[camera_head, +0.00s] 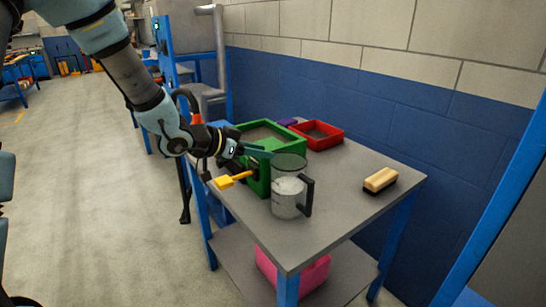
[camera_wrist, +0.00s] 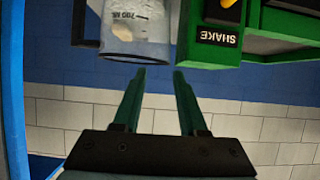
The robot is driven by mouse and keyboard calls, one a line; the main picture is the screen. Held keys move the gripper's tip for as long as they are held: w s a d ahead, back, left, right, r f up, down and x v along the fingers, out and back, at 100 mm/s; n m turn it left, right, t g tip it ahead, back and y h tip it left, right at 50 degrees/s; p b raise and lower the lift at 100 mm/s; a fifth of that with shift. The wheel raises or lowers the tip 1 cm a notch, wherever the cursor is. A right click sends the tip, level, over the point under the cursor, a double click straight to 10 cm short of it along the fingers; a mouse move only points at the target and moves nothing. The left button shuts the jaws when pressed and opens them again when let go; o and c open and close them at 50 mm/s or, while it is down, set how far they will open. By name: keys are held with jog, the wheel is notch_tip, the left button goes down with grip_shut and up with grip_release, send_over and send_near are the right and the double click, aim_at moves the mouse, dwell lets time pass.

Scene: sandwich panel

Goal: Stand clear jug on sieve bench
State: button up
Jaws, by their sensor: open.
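The clear jug (camera_head: 285,197) stands upright on the grey bench top (camera_head: 335,205) near its front edge, black handle to the right. It looks pale in its lower part. In the wrist view the jug (camera_wrist: 135,30) shows upside down with printed marks. My gripper (camera_head: 262,153) comes in from the left, near the jug's upper part. In the wrist view my gripper (camera_wrist: 160,75) has its two teal fingers apart with nothing between them; the jug lies beyond the fingertips, toward the left. Which surface is the sieve bench I cannot tell for sure.
A green box (camera_head: 257,178) stands behind and left of the jug; its SHAKE label (camera_wrist: 218,37) shows in the wrist view. A yellow-handled tool (camera_head: 233,180) is beside it. A red tray (camera_head: 318,135) and a brush (camera_head: 380,180) sit farther back. A pink bin (camera_head: 315,276) is below.

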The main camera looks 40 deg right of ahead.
jog(key=v, duration=0.6)
jog(key=w+a+f+n+t+y, duration=0.2)
jog(key=w+a+n+t+y, duration=0.25)
jog(key=w+a, duration=0.5)
jog(key=w+a+f+n+t+y, duration=0.1)
jog(key=a+n+y, duration=0.15)
jog(key=a, duration=0.55)
jog(key=w+a+n+t+y, duration=0.1)
jog(key=w+a+n+y, duration=0.15)
jog(key=a, duration=0.55)
jog(key=s+a+n+g+y, duration=0.3)
jog(key=s+a+n, duration=0.4)
jog(key=s+a, duration=0.5)
jog(key=shift+s+a+f+n+g, duration=0.35)
jog(key=shift+a+g, duration=0.3)
jog(key=shift+a, duration=0.45)
